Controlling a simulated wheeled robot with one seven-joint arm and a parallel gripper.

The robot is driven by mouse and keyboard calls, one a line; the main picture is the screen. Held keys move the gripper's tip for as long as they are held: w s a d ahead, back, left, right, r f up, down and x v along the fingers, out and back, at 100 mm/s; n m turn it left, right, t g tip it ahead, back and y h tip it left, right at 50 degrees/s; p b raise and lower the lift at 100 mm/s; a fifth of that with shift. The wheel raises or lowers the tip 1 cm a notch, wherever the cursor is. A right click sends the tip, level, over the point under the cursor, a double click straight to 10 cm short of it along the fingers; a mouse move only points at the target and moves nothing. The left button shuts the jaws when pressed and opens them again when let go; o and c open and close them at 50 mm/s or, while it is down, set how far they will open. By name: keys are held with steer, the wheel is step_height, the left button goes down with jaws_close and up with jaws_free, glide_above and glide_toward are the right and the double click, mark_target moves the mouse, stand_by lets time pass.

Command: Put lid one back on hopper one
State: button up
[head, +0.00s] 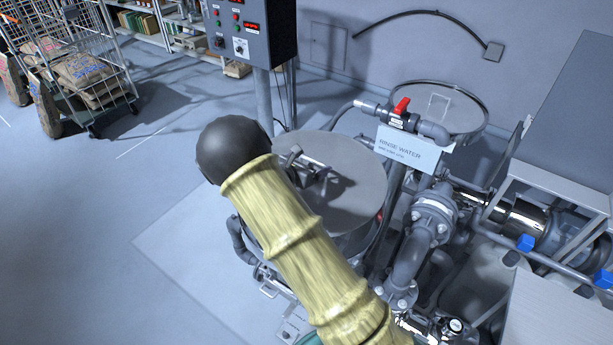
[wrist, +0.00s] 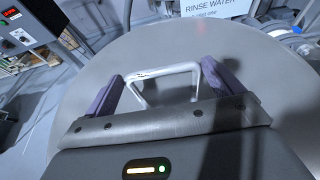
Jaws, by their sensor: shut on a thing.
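A round grey lid (head: 350,165) is over the top of a metal hopper (head: 355,243) in the middle of the head view. In the wrist view the lid's broad flat top (wrist: 255,55) fills most of the picture. My gripper (head: 308,174) is at the lid's handle, partly hidden by my yellow-sleeved arm. In the wrist view my gripper (wrist: 163,85) is shut on the pale lid handle (wrist: 165,72), with a purple finger at each end. The arm hides the lid's near left edge, and I cannot tell whether the lid rests on the rim or hangs just above it.
A second round grey top with a handle (head: 440,108) stands behind. A rinse water sign (head: 411,149), a red-handled valve (head: 401,107) and pipes (head: 412,255) crowd the right. A control box (head: 250,30) stands behind left. The floor at left (head: 90,240) is clear.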

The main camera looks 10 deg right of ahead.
steer(key=shift+w+f+b, duration=0.15)
steer(key=shift+f+b, duration=0.85)
steer(key=shift+w+f+b, duration=0.2)
steer(key=shift+f+b, duration=0.75)
steer(key=shift+f, duration=0.1)
steer(key=shift+w+f+b, duration=0.15)
steer(key=shift+f+b, duration=0.85)
step_height(320, 180, down, 7)
steer(key=b, duration=0.3)
steer(key=shift+r+b, duration=0.15)
steer(key=shift+b, duration=0.2)
steer(key=shift+f+b, duration=0.5)
steer(key=shift+f, duration=0.05)
steer(key=o, duration=1.7)
steer(key=shift+o, duration=0.2)
steer(key=b+v, duration=0.2)
steer(key=v, duration=1.5)
steer(key=shift+s+a+b, duration=0.2)
steer(key=shift+s+b, duration=0.05)
steer(key=shift+b, duration=0.05)
